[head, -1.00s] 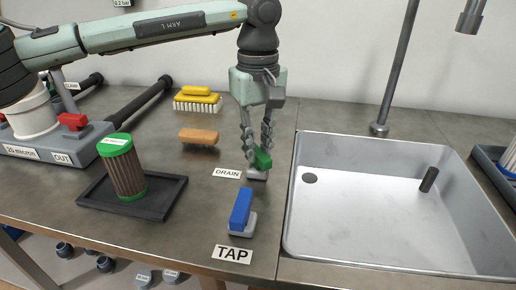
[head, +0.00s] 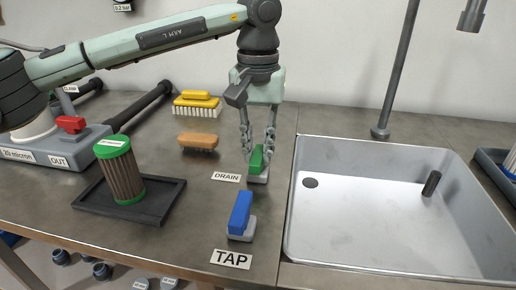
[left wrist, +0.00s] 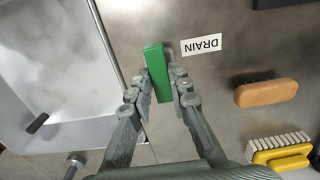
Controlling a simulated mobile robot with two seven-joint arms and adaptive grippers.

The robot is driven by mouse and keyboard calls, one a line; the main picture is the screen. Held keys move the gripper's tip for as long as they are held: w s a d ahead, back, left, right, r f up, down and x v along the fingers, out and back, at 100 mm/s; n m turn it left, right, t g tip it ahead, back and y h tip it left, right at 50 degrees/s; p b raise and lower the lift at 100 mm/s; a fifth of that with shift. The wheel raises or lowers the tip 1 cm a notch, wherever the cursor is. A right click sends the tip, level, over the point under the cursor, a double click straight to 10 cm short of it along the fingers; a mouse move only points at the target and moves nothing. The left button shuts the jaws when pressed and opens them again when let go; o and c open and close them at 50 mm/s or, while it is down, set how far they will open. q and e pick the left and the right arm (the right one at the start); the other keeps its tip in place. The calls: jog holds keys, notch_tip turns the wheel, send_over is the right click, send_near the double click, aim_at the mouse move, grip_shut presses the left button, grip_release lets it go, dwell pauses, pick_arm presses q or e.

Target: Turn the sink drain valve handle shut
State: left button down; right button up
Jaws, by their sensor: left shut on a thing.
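The green drain valve handle (head: 256,159) stands on a small grey base (head: 258,179) beside the DRAIN label (head: 227,177), left of the sink. My left gripper (head: 257,156) points down over it and is shut on it, one finger on each side. In the left wrist view the green handle (left wrist: 157,72) lies between the fingertips (left wrist: 161,92), with its far end sticking out beyond them. In the head view the handle now runs roughly in line with the sink's left edge. My right gripper is not in view.
The sink (head: 390,215) lies to the right, with its tap post (head: 395,70) behind. A blue handle (head: 240,212) stands in front by the TAP label (head: 231,259). A filter cartridge (head: 122,172) on a black tray (head: 160,205), an orange sponge-like brush (head: 198,140) and a yellow brush (head: 196,108) are to the left.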

aim_at(258, 155)
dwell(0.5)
pick_arm(q)
jog(key=c, duration=1.4)
grip_release()
notch_tip(258, 155, up, 12)
jog(key=shift+r, duration=0.1)
jog(key=shift+s, duration=0.1)
